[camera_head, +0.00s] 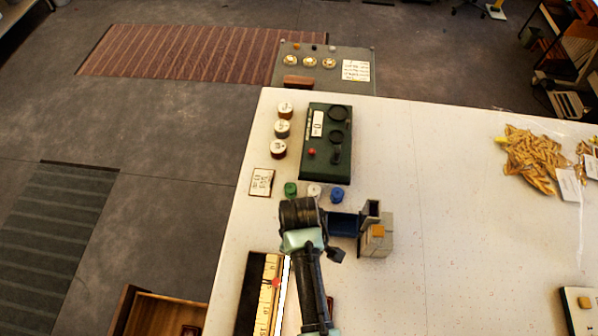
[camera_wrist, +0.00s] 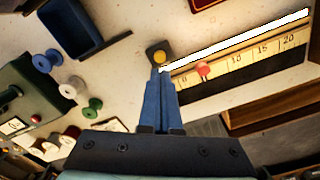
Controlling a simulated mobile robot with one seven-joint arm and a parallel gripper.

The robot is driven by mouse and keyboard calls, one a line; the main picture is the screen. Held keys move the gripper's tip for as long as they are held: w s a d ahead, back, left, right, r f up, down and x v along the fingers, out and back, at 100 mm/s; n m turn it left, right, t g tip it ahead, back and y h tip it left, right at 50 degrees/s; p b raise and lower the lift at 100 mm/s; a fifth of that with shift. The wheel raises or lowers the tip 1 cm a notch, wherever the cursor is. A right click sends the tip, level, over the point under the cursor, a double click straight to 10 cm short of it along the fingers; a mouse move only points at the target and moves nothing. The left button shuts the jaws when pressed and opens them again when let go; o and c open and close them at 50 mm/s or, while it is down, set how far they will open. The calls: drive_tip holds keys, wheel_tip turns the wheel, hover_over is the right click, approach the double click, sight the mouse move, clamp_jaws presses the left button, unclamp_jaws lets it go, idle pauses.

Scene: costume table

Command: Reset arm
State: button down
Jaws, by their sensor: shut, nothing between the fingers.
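My arm reaches up from the bottom of the head view over the white table (camera_head: 450,215), and its dark wrist hides the fingers there. In the wrist view my gripper (camera_wrist: 158,75) is shut, with its two blue fingers together and nothing between them. The fingertips appear close to a dark block with a yellow top (camera_wrist: 158,55) and the end of a white strip (camera_wrist: 240,40). I cannot tell whether they touch.
A ruler board (camera_head: 265,300) with a red knob (camera_head: 276,283) lies left of my arm. A green device (camera_head: 318,178), spools (camera_wrist: 70,88), a blue tray (camera_wrist: 62,35) and a grey block (camera_head: 376,247) are nearby.

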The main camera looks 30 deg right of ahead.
drive_tip(key=shift+r, duration=0.15)
idle(0.4)
drive_tip(key=w+r+m+t+h+b, duration=0.15)
drive_tip(key=w+r+t+b, duration=0.45)
drive_tip(key=w+r, duration=0.8)
drive_tip(key=w+a+r+m+t+b, duration=0.15)
drive_tip(key=w+r+t, duration=0.25)
drive_tip(key=r, duration=0.4)
drive_tip(key=w+a+r+t+b, duration=0.1)
drive_tip(key=w+r+t+b, duration=0.1)
drive_tip(key=w+r+t, duration=0.45)
drive_tip(key=s+a+r+m+t+b, duration=0.1)
drive_tip(key=s+a+r+t+b, duration=0.15)
drive_tip(key=r, duration=0.75)
drive_tip(key=s+a+r+t+b, duration=0.15)
drive_tip(key=s+r, duration=0.25)
drive_tip(key=r, duration=0.5)
drive_tip(key=s+a+r+t+b, duration=0.1)
drive_tip(key=s+a+r+t, duration=0.1)
drive_tip(key=s+r, duration=0.4)
drive_tip(key=s+a+r+m+t+y+b, duration=0.1)
drive_tip(key=s+a+r+t, duration=0.1)
drive_tip(key=s+r+t, duration=0.3)
drive_tip(key=shift+s+a+r+b, duration=0.3)
drive_tip(key=shift+s+r, duration=0.45)
